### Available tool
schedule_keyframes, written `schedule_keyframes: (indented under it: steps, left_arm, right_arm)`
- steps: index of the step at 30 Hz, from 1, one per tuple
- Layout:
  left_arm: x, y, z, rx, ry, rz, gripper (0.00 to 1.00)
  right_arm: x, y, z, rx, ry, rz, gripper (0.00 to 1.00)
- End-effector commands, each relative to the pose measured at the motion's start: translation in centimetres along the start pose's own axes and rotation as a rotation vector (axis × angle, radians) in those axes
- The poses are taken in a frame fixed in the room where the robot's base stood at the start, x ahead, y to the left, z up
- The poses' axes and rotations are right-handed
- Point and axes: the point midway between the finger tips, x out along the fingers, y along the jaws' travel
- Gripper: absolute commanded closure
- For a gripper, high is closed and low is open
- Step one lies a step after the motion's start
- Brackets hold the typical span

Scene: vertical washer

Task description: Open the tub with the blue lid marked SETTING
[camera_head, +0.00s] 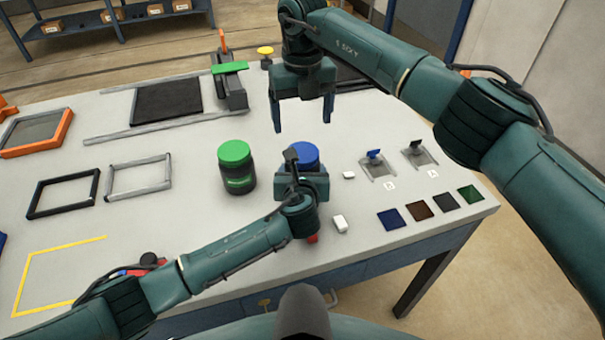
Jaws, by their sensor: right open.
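The tub with the blue lid (306,153) stands on the white table. My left gripper hides most of its body, and I cannot read any marking. My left gripper (298,160) is right in front of the tub; its fingers are largely hidden, so I cannot tell whether it grips the tub. My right gripper (303,128) is open, fingers pointing down, above and behind the blue lid, and holds nothing. A dark tub with a green lid (235,152) stands upright to the left of the blue-lidded one.
Two small stands with clips (378,165) (419,152) are to the right, with colored squares (391,219) near the table's right edge. Small white blocks (340,223) lie near my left gripper. Empty frames (138,176) and a dark panel (167,102) lie on the left.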

Motion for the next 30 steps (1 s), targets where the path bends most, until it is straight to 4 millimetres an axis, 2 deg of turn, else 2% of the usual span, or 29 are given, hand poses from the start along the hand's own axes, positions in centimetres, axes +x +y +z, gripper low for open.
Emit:
schedule_keyframes:
  steps: [1,7,11,14,16,20,30]
  left_arm:
    - [-0.01,0.00,-0.03,0.000,0.001,0.000,0.54]
    - [-0.01,0.00,-0.04,0.000,0.001,0.000,0.71]
    - [-0.01,0.00,-0.04,0.000,0.001,0.000,0.81]
    - [-0.01,0.00,-0.04,0.000,0.001,0.000,0.90]
    - [-0.01,0.00,-0.05,0.000,0.001,0.000,0.94]
    - [-0.01,0.00,-0.05,0.000,0.001,0.000,0.94]
    - [-0.01,0.00,-0.06,0.000,0.001,0.000,0.94]
  right_arm:
    - [0.00,0.00,0.00,0.000,0.000,0.000,0.18]
    - [0.00,0.00,0.00,0.000,0.000,0.000,0.18]
    - [-0.01,0.00,0.00,0.016,0.000,0.000,0.27]
    - [-0.05,-0.01,0.01,0.086,-0.001,0.000,0.27]
    - [-0.09,-0.01,0.02,0.179,-0.001,0.000,0.27]
    - [-0.16,0.00,0.01,0.428,-0.001,-0.001,0.27]
    - [-0.33,-0.02,0.02,1.178,-0.002,-0.001,0.27]
